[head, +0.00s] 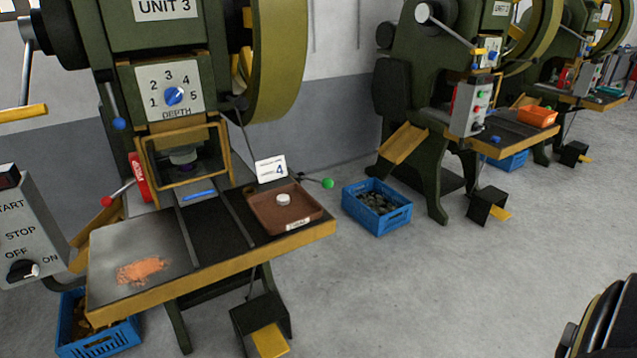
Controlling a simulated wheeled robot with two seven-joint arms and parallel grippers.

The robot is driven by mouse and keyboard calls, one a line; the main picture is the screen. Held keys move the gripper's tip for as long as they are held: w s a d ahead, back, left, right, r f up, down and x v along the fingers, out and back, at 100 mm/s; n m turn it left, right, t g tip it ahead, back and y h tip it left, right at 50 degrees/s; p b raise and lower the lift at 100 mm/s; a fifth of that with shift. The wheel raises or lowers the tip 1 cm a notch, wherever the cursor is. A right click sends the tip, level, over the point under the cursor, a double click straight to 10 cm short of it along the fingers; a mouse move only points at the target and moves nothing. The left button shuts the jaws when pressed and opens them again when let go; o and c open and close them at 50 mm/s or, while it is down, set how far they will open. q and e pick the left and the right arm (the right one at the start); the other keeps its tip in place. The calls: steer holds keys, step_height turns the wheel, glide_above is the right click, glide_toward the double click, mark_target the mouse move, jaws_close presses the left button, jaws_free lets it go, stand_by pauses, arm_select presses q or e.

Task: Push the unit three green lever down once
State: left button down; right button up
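The unit three press (165,50) stands at the left, marked UNIT 3. Its green lever (328,183) is a thin rod ending in a green ball. It sticks out to the right from behind the small white card marked 4 (270,169), just beyond the right rear of the work table. The ball is in plain view with nothing touching it; the rod's inner end is hidden. Neither of my grippers shows clearly. A dark rounded shape (603,318) is cut off at the lower right corner, and I cannot tell what it is.
A brown tray (262,215) holding a small white disc sits left of the green ball. A red-balled lever (106,201) and a blue-balled lever (119,124) are at the left. A blue crate (400,219) stands on the floor to the right. Open floor lies in front.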

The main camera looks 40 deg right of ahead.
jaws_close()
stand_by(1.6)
